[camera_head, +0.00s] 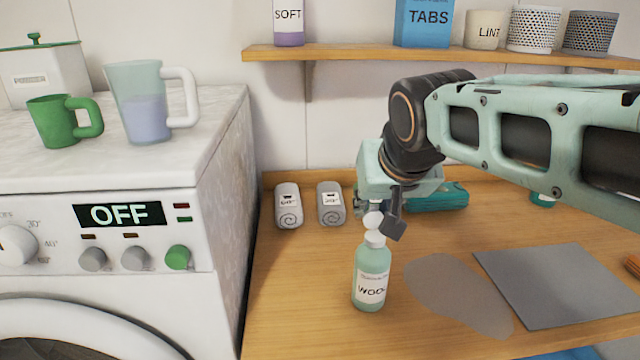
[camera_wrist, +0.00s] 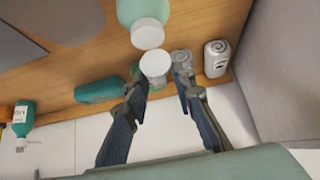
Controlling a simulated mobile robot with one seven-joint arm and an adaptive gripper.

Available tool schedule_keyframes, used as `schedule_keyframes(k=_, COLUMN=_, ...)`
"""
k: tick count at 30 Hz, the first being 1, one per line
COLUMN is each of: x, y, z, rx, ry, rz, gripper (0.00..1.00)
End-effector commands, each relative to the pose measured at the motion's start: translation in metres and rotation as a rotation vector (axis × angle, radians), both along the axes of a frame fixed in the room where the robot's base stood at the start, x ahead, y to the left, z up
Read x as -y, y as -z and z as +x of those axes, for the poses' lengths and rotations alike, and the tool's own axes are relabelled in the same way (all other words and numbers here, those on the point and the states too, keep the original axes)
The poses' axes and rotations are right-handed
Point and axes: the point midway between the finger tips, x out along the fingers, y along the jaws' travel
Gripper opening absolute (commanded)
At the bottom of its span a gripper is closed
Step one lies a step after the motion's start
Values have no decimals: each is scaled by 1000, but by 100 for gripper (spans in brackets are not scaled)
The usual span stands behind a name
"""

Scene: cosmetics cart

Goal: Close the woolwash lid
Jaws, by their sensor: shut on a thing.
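The woolwash bottle (camera_head: 371,272) stands upright on the wooden counter, pale green with a white top (camera_head: 375,239). Its round white lid (camera_head: 373,220) is just above that top, apart from it or at its edge; I cannot tell whether a hinge joins them. My gripper (camera_head: 384,222) reaches down from above and is shut on the lid. In the wrist view the lid (camera_wrist: 155,64) sits between the fingertips (camera_wrist: 163,75), beside the white bottle top (camera_wrist: 148,33). The far finger is partly hidden in the head view.
Two rolled grey towels (camera_head: 288,205) (camera_head: 331,203) lie behind the bottle, and a teal object (camera_head: 437,198) lies behind my gripper. A grey mat (camera_head: 560,284) and a grey patch (camera_head: 455,290) are at right. The washing machine (camera_head: 225,190) stands at left; a shelf (camera_head: 350,54) hangs above.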

Motion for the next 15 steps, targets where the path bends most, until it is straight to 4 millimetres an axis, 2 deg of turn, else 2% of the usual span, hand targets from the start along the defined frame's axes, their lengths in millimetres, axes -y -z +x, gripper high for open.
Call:
schedule_keyframes(k=1, x=1, y=9, z=-2, rx=32, ry=1, rz=-1, gripper=0)
schedule_keyframes(k=15, x=1, y=11, z=-15, rx=302, ry=3, rz=-5, gripper=0)
